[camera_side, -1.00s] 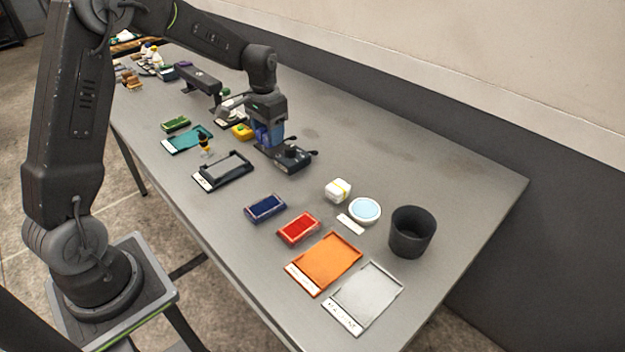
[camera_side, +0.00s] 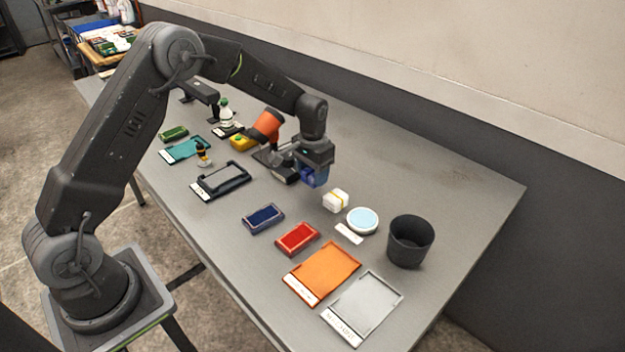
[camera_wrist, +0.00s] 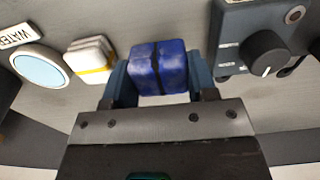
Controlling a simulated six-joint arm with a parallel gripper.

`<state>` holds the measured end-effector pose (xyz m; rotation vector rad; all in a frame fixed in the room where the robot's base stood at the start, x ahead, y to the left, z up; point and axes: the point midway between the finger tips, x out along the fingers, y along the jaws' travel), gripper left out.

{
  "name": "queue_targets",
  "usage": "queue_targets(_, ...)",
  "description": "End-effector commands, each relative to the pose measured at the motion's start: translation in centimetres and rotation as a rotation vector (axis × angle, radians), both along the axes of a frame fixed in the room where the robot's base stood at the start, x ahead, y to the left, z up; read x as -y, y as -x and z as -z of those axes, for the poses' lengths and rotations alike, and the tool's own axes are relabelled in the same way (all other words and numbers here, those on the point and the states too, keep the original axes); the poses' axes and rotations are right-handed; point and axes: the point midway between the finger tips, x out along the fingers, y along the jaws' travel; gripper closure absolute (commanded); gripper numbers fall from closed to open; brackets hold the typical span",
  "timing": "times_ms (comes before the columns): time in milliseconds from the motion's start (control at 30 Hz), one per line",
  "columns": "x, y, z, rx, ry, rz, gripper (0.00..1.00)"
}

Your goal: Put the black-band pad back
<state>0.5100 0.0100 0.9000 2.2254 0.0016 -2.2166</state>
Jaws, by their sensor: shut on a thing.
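My gripper (camera_wrist: 158,85) is shut on a blue block-shaped pad with a dark band around its middle (camera_wrist: 157,67). In the side view the pad (camera_side: 314,177) hangs below my gripper (camera_side: 313,168), apparently above the table near the knob box. A white pad with a yellow band (camera_side: 336,201) sits on the table just to the right, and also shows left of the held pad in the wrist view (camera_wrist: 91,60). The held pad's far faces are hidden.
A dark knob box (camera_wrist: 262,45) is close to my gripper. Near the white pad are a round pale-blue dish (camera_side: 362,221) and a black cup (camera_side: 410,241). Blue (camera_side: 263,218) and red (camera_side: 297,238) ink pads, an orange tray (camera_side: 322,274) and a grey tray (camera_side: 372,297) lie in front.

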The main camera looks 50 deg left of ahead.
Motion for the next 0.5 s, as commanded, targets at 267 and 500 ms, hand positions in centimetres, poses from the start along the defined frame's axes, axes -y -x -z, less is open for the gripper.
queue_targets(267, -0.1, 0.0, 2.6, 0.000, -0.001, -0.001, 0.67)
queue_targets(500, -0.1, 0.1, 2.8, -0.001, -0.001, -0.001, 0.67)
